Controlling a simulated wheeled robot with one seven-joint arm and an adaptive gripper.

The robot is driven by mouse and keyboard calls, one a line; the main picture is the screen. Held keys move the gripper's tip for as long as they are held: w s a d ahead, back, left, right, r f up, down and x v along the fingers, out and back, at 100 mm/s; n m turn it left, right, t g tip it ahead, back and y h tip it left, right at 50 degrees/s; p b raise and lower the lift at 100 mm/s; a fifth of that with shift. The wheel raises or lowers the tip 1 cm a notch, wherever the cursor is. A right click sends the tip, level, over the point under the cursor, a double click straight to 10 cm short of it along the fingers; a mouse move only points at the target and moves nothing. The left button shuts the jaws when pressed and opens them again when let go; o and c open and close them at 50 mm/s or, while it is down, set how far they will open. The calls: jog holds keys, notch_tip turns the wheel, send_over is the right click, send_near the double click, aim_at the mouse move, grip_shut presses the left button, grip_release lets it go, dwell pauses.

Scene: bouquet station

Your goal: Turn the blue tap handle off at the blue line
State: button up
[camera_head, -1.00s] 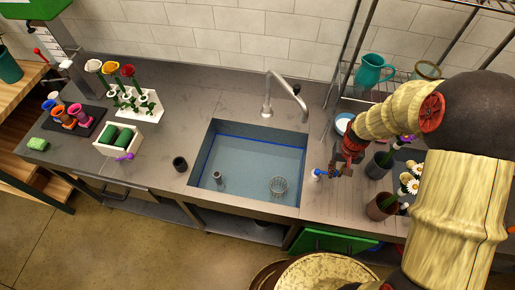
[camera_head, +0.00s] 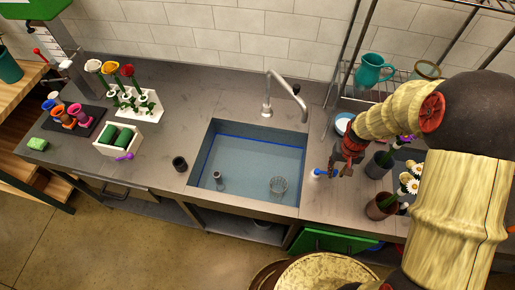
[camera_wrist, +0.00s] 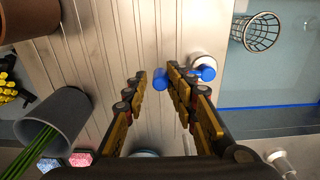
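The blue tap handle (camera_head: 322,172) stands on a white base on the counter just right of the sink. It shows in the wrist view as a blue bar (camera_wrist: 207,73) on a round white base (camera_wrist: 201,60). My gripper (camera_head: 341,170) is low beside the handle, with its fingers apart. In the wrist view, one blue end of the handle lies in the gap between my fingertips (camera_wrist: 157,72); the right finger hides the bar's middle. I cannot tell whether the fingers touch it. The blue line (camera_head: 262,139) runs along the inner sink wall. The water level is hard to tell.
Dark pots (camera_head: 380,206) with flowers stand close right of my gripper. A wire shelf (camera_head: 350,92) stands behind.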

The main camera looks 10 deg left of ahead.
jog(key=shift+w+r+p, duration=0.4)
jog(key=shift+w+r, duration=0.25)
jog(key=shift+r, duration=0.1)
jog(key=shift+s+a+r+p, duration=0.1)
jog(key=shift+s+r+p, duration=0.1)
jog(key=shift+r+p, duration=0.35)
jog(key=shift+s+a+r+p, duration=0.15)
jog(key=shift+r+p, duration=0.1)
jog(key=shift+r, duration=0.45)
jog(key=shift+w+d+r+p, duration=0.1)
jog(key=shift+d+r+p, duration=0.05)
jog(key=shift+r+p, duration=1.2)
jog(key=shift+r, duration=0.45)
jog(key=shift+s, duration=0.25)
jog(key=s+r+t+b, duration=0.5)
jog(key=s+r+b, duration=0.8)
jog(key=s+r, duration=0.5)
jog(key=shift+s+b, duration=0.3)
jog(key=shift+s, duration=0.1)
